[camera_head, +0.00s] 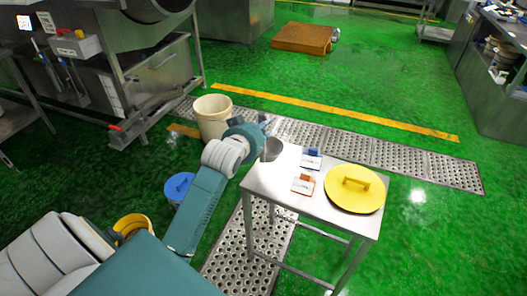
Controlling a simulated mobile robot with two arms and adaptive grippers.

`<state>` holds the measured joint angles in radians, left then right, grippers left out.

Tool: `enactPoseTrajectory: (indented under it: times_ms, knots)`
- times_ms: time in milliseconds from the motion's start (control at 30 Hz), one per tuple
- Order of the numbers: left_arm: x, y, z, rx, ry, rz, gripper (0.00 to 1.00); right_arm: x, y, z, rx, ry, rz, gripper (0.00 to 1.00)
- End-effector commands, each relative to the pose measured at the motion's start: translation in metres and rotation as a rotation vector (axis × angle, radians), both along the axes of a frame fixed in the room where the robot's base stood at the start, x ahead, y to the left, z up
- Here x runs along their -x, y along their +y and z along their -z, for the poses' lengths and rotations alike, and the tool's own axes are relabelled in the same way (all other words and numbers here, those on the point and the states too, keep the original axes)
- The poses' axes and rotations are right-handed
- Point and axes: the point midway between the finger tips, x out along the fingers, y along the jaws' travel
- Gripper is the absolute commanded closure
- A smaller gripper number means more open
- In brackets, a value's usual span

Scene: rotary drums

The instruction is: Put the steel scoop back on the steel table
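The steel scoop (272,151) is a small grey metal scoop at the upper left corner of the steel table (316,207). I cannot tell whether it rests on the tabletop or hangs just above it. My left arm reaches in from the lower left, and my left gripper (264,131) is at the scoop, beside the table's left corner. Its fingers are small and partly hidden, so their opening and any hold on the scoop are unclear. My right gripper is not in view.
On the table are a yellow round lid (354,200) and two small cards with blue (311,160) and orange (304,184) clips. A cream bucket (213,117) stands behind my arm. A blue lid (179,187) and a yellow bucket (133,226) are left. Green floor lies open right.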

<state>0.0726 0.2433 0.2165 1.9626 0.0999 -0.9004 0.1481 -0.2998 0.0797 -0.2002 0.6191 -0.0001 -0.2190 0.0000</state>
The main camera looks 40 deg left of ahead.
Motion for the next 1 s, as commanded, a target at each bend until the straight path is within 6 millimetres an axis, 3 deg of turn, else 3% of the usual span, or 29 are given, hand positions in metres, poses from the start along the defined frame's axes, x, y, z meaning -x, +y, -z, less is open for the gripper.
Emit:
enactPoseTrajectory:
  times_ms: [33,133,367,600,1000]
  knots:
    - [0.001,-0.001,0.015,0.002,0.006,0.0,1.0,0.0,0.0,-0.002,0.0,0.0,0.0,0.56]
    - [0.0,-0.001,0.034,0.002,0.003,0.001,1.0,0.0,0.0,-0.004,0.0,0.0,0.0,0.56]
    - [0.0,-0.001,0.056,0.001,-0.001,0.001,1.0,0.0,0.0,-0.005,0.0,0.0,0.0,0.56]
    - [0.0,-0.001,0.091,0.001,0.001,0.001,1.0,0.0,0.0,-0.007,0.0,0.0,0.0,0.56]
    - [0.0,-0.001,0.098,0.0,-0.002,0.001,1.0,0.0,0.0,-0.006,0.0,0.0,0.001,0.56]
